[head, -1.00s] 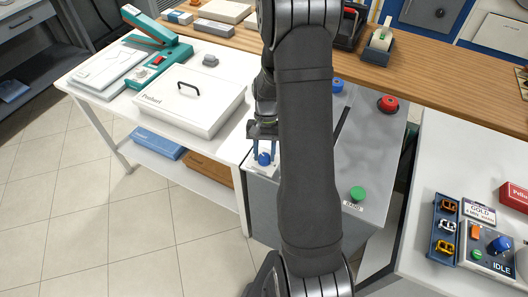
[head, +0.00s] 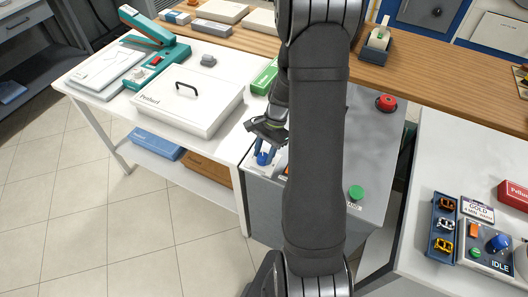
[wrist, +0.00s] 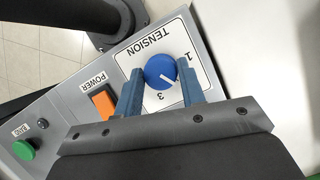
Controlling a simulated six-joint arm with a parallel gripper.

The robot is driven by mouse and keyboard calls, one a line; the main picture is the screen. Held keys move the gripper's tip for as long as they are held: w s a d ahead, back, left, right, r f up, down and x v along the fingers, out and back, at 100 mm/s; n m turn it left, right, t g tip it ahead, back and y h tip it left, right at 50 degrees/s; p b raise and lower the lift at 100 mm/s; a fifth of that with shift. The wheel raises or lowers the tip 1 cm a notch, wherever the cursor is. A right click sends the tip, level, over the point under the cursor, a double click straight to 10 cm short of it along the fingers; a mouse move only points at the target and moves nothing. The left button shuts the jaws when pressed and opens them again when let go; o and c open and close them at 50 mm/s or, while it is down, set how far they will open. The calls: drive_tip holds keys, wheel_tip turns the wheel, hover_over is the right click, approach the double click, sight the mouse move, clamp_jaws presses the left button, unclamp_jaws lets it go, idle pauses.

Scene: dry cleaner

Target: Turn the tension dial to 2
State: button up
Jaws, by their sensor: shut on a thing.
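The blue tension dial (wrist: 160,71) sits on a white label plate marked TENSION (wrist: 151,42) in the wrist view. A 1 shows to its right and a 3 below it. Its white pointer line aims to the lower right, between the 1 and the 3, towards my right finger; no 2 is visible there. My gripper (wrist: 159,76) is shut on the dial, with one blue finger on each side. In the head view the dial (head: 263,159) is at the panel's left edge under my gripper (head: 266,150).
An orange POWER switch (wrist: 103,101) and a green BAND button (wrist: 23,150) are on the same grey panel. A red button (head: 386,102) stands at its far right. A white lidded box (head: 185,102) lies on the table to the left.

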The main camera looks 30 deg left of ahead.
idle(0.4)
drive_tip(key=o, duration=1)
drive_tip(key=v, duration=1.7)
drive_tip(key=shift+r, duration=0.15)
drive_tip(key=x, duration=1.7)
drive_tip(key=shift+f, duration=0.2)
